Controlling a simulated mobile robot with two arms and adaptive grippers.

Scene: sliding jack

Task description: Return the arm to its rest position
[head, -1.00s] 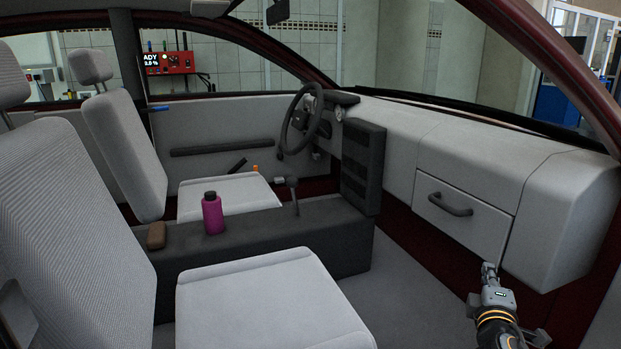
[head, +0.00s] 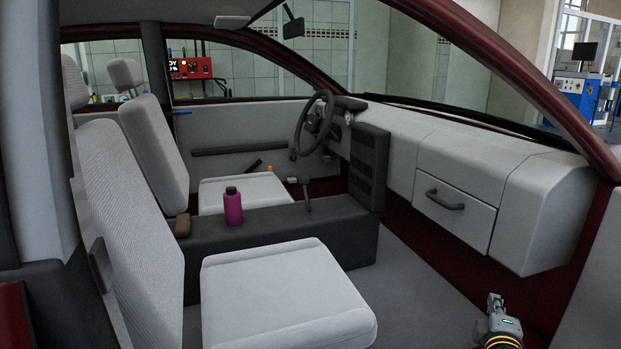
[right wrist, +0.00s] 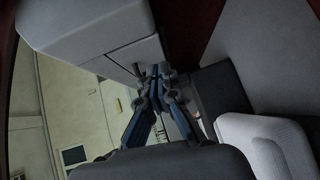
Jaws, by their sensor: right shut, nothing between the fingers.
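My right gripper (head: 495,300) is at the bottom right of the head view, low in the car's passenger footwell. It is shut and empty, and apart from the glove box (head: 455,212) and its dark handle (head: 444,200) above and to the left. In the right wrist view its fingers (right wrist: 160,72) meet in the middle, with a pale dashboard part (right wrist: 80,28) behind at the upper left. Only the end of my right arm (head: 502,340) shows. My left gripper is not in view.
The front passenger seat (head: 285,297) stands left of my right arm. The red door frame (head: 525,80) runs down the right side. The centre console (head: 290,235) carries a magenta bottle (head: 233,208) and a brown item (head: 182,225). The footwell floor (head: 425,285) is clear.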

